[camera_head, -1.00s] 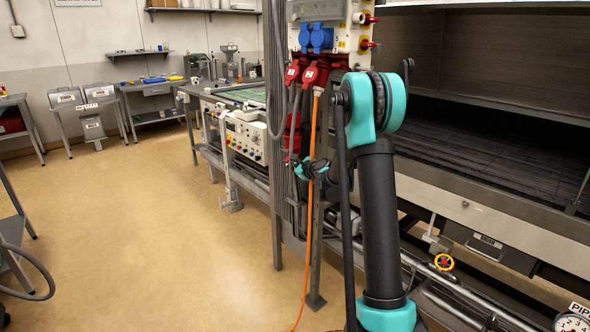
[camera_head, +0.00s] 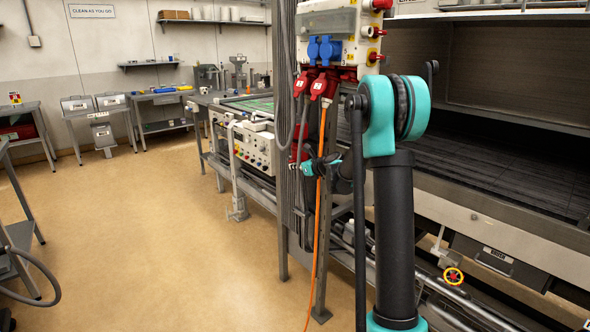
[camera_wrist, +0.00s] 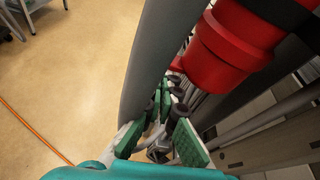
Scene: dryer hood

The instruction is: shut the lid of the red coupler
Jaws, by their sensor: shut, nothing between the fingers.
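A red coupler (camera_head: 297,153) hangs on a dark cable by the grey post in the head view, partly hidden by cables and my arm. A large red cylindrical part (camera_wrist: 232,48), which looks like its body, fills the upper right of the wrist view. Its lid cannot be made out clearly in either view. My gripper (camera_head: 309,167) is beside the hanging coupler, just below and right of it in the head view.
A grey post (camera_wrist: 152,60) stands close beside my fingers. An orange cable (camera_head: 318,215) hangs to the floor. Two red plugs (camera_head: 313,84) sit under the socket box (camera_head: 338,22). The dark hood (camera_head: 500,140) is right. Open floor (camera_head: 165,230) lies left.

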